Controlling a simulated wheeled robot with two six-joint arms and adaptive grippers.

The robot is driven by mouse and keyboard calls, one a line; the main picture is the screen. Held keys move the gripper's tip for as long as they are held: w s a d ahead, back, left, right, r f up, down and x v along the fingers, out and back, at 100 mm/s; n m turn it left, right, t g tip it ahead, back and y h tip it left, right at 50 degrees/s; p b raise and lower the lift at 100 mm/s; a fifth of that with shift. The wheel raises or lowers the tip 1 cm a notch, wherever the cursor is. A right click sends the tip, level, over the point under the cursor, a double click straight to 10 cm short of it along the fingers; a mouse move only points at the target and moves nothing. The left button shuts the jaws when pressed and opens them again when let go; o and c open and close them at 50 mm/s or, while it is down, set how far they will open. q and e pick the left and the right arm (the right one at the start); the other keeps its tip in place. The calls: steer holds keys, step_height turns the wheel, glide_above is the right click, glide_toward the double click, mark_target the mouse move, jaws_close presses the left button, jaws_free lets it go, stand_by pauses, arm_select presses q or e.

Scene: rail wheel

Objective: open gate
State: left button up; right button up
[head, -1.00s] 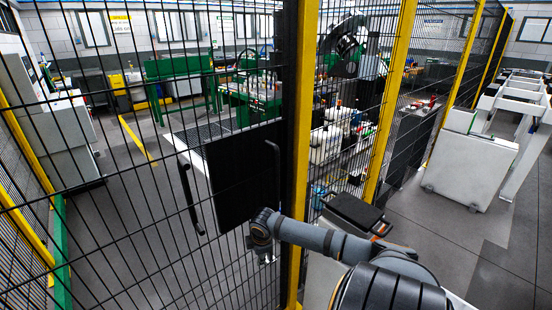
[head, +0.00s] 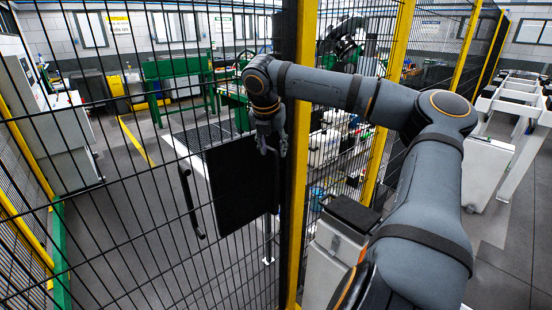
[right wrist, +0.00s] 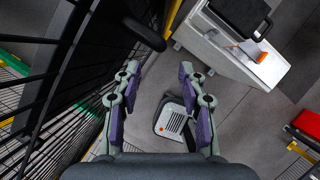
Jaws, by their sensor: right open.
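The gate is a black wire-mesh panel (head: 120,250) with a solid black plate (head: 232,190) on it. A black bar handle (head: 190,200) stands on the plate's left side. A second handle (head: 277,178), at the plate's right edge, is partly hidden by my right gripper (head: 271,148). That gripper points down at the upper part of this handle. In the right wrist view, my right gripper (right wrist: 158,75) is open with nothing between its fingers. A dark bar (right wrist: 145,34), seemingly the handle, lies ahead of the fingertips, left of centre. I cannot tell whether they touch. My left gripper is out of view.
A yellow post (head: 298,200) stands right beside the gate. A pale cabinet with a black top (head: 350,214) stands to its right; its black top (right wrist: 240,15) also shows in the right wrist view. Green workbenches (head: 180,70) are behind the mesh.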

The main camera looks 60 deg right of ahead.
mark_target(275, 164)
steer(key=b+x, duration=0.4)
steer(key=x, duration=0.6)
steer(key=shift+f, duration=0.2)
steer(key=shift+c, duration=0.4)
jaws_close()
